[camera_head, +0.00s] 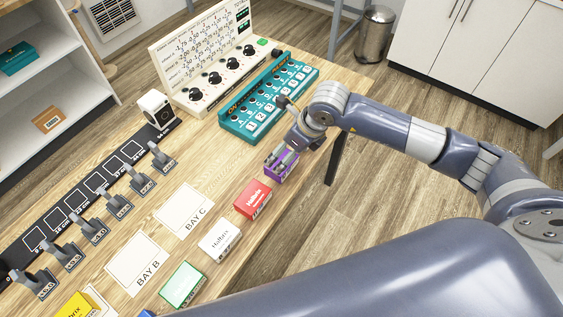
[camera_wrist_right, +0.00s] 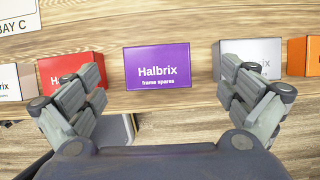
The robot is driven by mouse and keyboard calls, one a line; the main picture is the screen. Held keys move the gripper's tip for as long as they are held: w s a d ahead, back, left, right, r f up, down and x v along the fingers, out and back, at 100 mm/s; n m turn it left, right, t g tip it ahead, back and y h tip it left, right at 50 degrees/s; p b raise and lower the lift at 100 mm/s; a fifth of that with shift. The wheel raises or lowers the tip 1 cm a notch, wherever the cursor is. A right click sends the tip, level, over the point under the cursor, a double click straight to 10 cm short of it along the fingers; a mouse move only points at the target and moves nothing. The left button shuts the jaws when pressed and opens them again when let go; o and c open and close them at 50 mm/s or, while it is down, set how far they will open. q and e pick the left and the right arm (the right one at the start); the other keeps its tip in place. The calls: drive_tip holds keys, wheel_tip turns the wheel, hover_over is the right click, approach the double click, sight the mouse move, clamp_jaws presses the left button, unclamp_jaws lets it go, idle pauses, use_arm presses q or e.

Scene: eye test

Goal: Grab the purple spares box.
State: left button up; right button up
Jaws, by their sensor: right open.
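The purple spares box (camera_head: 291,172) stands near the table's edge in the head view, partly covered by my right gripper (camera_head: 281,161). In the right wrist view the purple box (camera_wrist_right: 157,66) lies ahead in the middle, its label reading "Halbrix frame spares". My right gripper (camera_wrist_right: 166,82) is open and empty there. Its two fingers stand apart, one to the left and one to the right of the box, with visible gaps to it. Whether the fingertips reach down beside the box, I cannot tell. My left gripper is not in view.
A red box (camera_head: 253,199) and a white box (camera_head: 219,240) stand in the same row. In the right wrist view a grey box (camera_wrist_right: 252,54) and an orange box (camera_wrist_right: 303,55) are on the right. A teal tray (camera_head: 234,122) lies beyond. Bare wood surrounds the purple box.

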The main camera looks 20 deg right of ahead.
drive_tip(key=shift+w+a+f, duration=0.1)
drive_tip(key=shift+w+f, duration=0.05)
drive_tip(key=shift+f, duration=0.25)
drive_tip(key=x, duration=0.2)
drive_tip(key=s+p+x, duration=0.1)
drive_tip(key=x, duration=0.1)
drive_tip(key=shift+w+f+p, duration=0.15)
drive_tip(key=shift+f+p, duration=0.15)
drive_tip(key=shift+f, duration=0.2)
drive_tip(key=shift+w+a+f, duration=0.1)
drive_tip(key=shift+w+f, duration=0.05)
drive_tip(key=shift+f, duration=0.25)
drive_tip(key=c, duration=1.2)
